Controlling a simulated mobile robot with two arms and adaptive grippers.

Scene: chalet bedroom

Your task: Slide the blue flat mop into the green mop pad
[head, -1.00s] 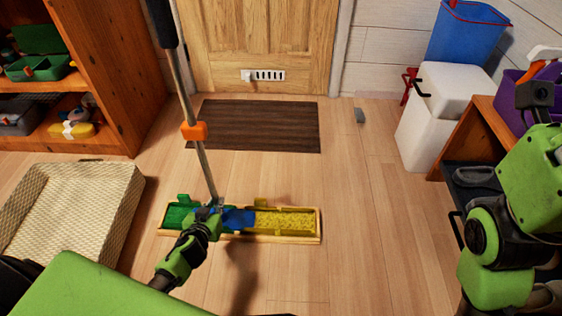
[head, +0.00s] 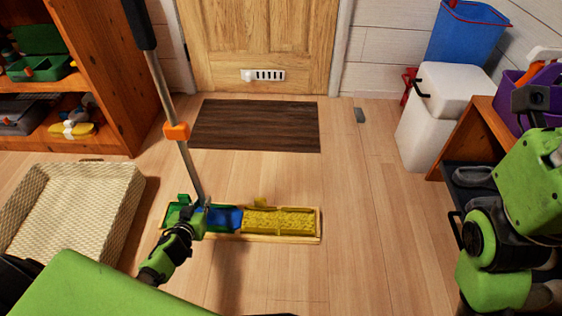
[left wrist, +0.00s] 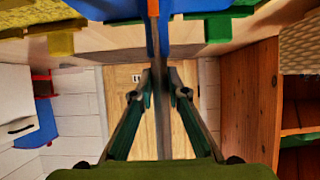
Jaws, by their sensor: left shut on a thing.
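My left gripper (head: 203,206) is shut on the lower metal handle of the blue flat mop (head: 228,218), just above its head. The handle leans up and left, with an orange collar and dark grip. The blue head lies in a shallow wooden tray, its left end against or inside the green mop pad (head: 175,214); I cannot tell how far in. The left wrist view shows the handle between my fingers (left wrist: 160,90), the blue head (left wrist: 180,6) and the green pad (left wrist: 216,28). My right arm shows at the right, but its fingers do not.
A yellow pad (head: 282,221) fills the tray's (head: 285,240) right part. A woven basket (head: 75,205) stands left of the tray, near a wooden shelf (head: 125,75). A dark mat (head: 256,126) lies before the door. A white bin (head: 432,125) stands right. Floor right of the tray is clear.

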